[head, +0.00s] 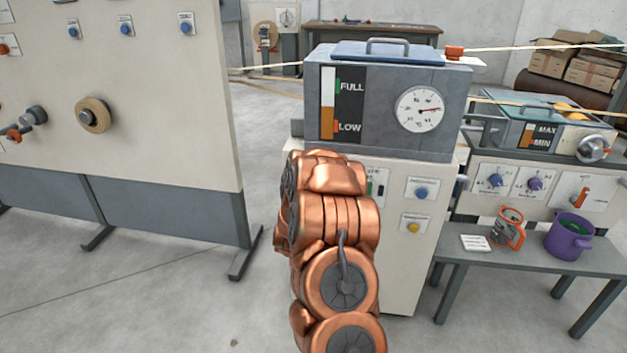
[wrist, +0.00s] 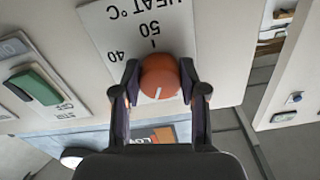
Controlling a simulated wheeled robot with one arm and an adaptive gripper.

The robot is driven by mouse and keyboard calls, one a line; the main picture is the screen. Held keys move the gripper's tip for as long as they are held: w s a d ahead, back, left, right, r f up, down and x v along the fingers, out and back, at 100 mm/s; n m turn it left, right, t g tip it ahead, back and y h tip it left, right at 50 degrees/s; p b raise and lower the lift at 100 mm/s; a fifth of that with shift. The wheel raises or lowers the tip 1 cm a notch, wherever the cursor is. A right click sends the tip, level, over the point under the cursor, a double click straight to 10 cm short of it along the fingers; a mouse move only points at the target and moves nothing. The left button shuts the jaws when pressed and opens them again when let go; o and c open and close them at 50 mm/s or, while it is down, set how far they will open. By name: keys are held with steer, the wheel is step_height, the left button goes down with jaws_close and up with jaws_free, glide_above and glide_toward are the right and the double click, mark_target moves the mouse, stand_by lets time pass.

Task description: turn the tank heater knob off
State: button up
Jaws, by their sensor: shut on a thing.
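In the wrist view, the round red-orange heater knob (wrist: 160,76) sits on a white plate (wrist: 105,28) marked HEAT °C, with 40 and 50 readable upside down. A white pointer line on the knob points toward the bottom of the picture, away from the 50 mark. My gripper (wrist: 159,82) is shut on the knob, one dark finger on each side. In the head view, my copper arm covers the knob and my gripper. The grey tank (head: 385,140) above it has a FULL/LOW gauge and a round dial (head: 420,109).
A green rocker switch (wrist: 36,86) is left of the knob in the wrist view. In the head view, blue (head: 421,193) and yellow (head: 413,227) buttons sit right of my arm. A low bench (head: 500,262) stands at right; a large panel (head: 165,140) stands at left.

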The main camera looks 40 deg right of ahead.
steer(key=n+p, duration=0.3)
steer(key=n, duration=0.2)
steer(key=shift+p, duration=0.35)
stand_by(0.4)
steer(key=o, duration=1.1)
steer(key=shift+o, duration=0.2)
steer(key=v, duration=0.7)
steer(key=shift+a, duration=0.2)
steer(key=shift+s, duration=0.15)
